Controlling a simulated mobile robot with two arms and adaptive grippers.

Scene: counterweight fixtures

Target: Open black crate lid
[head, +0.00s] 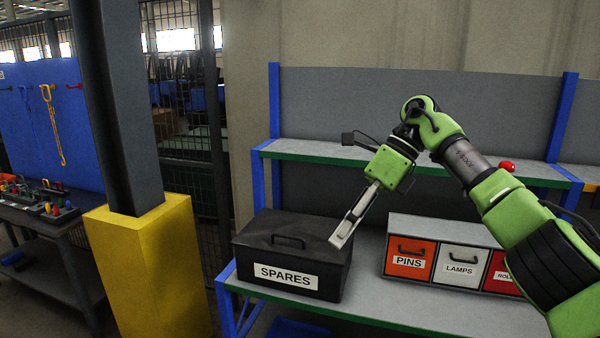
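The black crate (312,262) stands on the grey bench shelf, with a white "SPARES" label on its front. Its lid (318,228) is shut and has a dark handle (288,241) on top. My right gripper (340,240) comes in from the right and points down and left. Its fingertips are at the right part of the crate in the picture, right of the handle; I cannot tell whether they touch the lid. The fingers look close together, seen nearly side-on, so their opening cannot be read. My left gripper is not in view.
A drawer unit (445,228) labelled "PINS", "LAMPS" and "ROLL…" stands right of the crate. An upper shelf (310,150) with a green edge runs above, bearing a red object (507,166). A dark post in a yellow base (150,265) stands left of the bench.

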